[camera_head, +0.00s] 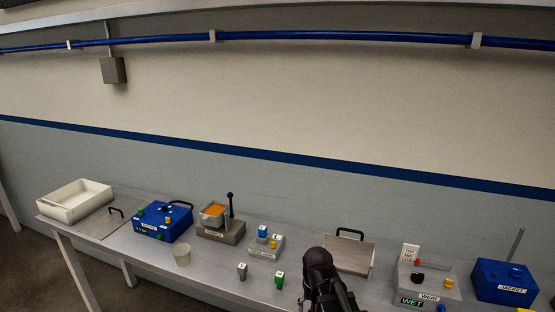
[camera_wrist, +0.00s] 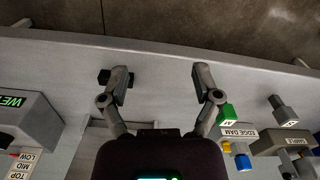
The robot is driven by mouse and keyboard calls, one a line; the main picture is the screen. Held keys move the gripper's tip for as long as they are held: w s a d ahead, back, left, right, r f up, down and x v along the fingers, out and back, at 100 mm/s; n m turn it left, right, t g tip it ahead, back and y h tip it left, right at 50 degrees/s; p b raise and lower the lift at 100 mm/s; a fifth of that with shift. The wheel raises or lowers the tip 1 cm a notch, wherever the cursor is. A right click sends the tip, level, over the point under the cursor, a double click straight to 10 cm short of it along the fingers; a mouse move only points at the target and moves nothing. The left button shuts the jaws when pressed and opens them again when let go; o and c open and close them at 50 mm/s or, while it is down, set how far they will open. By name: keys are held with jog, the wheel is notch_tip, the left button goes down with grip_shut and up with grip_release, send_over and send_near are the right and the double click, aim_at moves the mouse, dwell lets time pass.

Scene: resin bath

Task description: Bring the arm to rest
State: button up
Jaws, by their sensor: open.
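My gripper (camera_wrist: 160,82) is open in the wrist view, its two fingers spread wide with nothing between them but bare grey bench. In the head view the dark end of my arm (camera_head: 322,275) reaches over the bench at the lower middle, and the fingertips cannot be made out. A small black item (camera_wrist: 103,77) shows just beside the left finger in the wrist view; I cannot tell whether they touch. A green block (camera_wrist: 228,114) stands close to the right finger, and also shows left of my arm in the head view (camera_head: 279,280).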

jog(key=s+d+n, duration=0.1)
jog(key=s+d, duration=0.2)
jog(key=d, duration=0.3)
jog(key=shift+s+d+n, duration=0.3)
jog(key=shift+d, duration=0.1)
dwell(0.7)
